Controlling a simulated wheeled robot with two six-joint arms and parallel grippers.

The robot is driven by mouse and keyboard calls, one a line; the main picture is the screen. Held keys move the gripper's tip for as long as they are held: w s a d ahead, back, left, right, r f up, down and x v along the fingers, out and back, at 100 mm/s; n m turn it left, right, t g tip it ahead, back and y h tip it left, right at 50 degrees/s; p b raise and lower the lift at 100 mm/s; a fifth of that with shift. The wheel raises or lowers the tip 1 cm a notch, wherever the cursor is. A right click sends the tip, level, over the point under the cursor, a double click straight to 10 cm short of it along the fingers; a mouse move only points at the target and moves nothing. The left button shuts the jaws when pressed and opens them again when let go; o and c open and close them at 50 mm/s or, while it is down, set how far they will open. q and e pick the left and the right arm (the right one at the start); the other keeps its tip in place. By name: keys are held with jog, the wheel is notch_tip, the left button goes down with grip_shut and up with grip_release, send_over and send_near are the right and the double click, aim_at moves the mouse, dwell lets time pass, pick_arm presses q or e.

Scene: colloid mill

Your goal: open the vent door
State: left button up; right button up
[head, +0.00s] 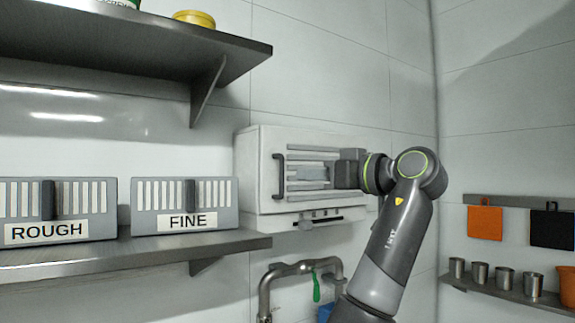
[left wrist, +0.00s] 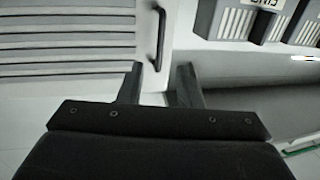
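The vent door (head: 305,155) is the white louvred front of a wall-mounted box, and it looks closed. Its dark upright bar handle (head: 278,176) is at the door's left side. My left gripper (head: 312,173) is in front of the slats, to the right of the handle and apart from it. In the left wrist view the two fingers (left wrist: 158,82) are spread with nothing held between them. The handle (left wrist: 161,40) shows beyond the fingertips there, with the slats (left wrist: 65,45) to its left. My right gripper is not in view.
Boxes labelled ROUGH (head: 60,210) and FINE (head: 185,205) stand on the lower shelf (head: 130,260), left of the vent. An upper shelf (head: 120,40) juts out above. A pipe (head: 300,268) with a green tag runs below. Several metal cups (head: 505,279) stand at right.

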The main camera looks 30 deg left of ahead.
aim_at(283, 174)
pick_arm(q)
jog(key=a+p, duration=0.1)
jog(key=a, duration=0.1)
jog(key=w+a+p, duration=0.1)
jog(key=a, duration=0.2)
jog(key=a+p, duration=0.1)
jog(key=a, duration=0.2)
jog(key=shift+w, duration=0.3)
jog(key=shift+d, duration=0.1)
grip_shut()
